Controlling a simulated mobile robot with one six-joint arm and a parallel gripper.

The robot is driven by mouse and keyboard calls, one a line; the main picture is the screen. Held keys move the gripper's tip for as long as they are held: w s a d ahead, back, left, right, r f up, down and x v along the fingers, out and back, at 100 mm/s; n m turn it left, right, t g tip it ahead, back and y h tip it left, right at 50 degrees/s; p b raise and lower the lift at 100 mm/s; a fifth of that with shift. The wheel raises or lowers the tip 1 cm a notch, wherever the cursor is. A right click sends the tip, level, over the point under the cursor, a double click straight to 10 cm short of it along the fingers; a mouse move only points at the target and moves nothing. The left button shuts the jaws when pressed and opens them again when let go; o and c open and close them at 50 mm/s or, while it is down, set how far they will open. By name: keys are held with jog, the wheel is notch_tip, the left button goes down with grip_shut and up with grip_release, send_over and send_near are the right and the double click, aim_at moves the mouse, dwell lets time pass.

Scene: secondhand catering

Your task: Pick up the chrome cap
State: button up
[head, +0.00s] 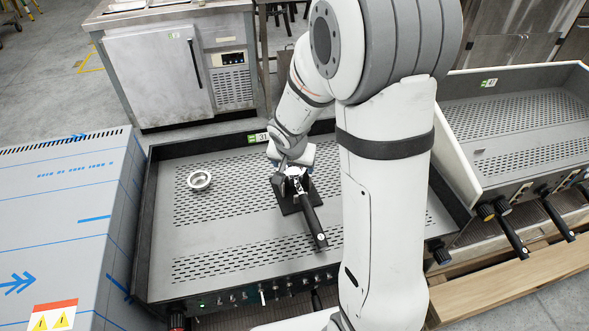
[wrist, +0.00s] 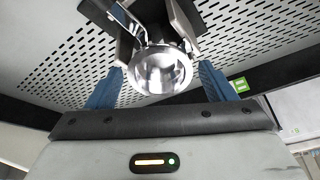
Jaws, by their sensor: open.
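In the wrist view, a shiny round chrome piece (wrist: 160,68), which may be the chrome cap, shows between the two blue fingers of my gripper (wrist: 162,62). The fingers are apart, one on each side of it; I cannot tell whether either touches it. Dark and metal parts adjoin it above. In the head view, my gripper (head: 293,166) is low over a chrome piece with a black handle (head: 313,222), on a dark square plate (head: 288,206). My gripper partly hides this piece. A separate round silver cup or ring (head: 199,180) lies to the left on the tray.
The grey perforated tray (head: 235,255) has raised dark walls and knobs along its front. A blue-lined box (head: 60,215) stands at left, a second perforated tray (head: 520,120) at right. A steel cabinet (head: 160,75) is behind. The tray's left part is mostly clear.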

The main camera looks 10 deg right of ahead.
jog(key=shift+w+f, duration=0.1)
jog(key=shift+f, duration=0.1)
jog(key=shift+c, duration=0.5)
jog(key=c, duration=0.6)
jog(key=shift+o, duration=0.2)
jog(key=shift+r, duration=0.15)
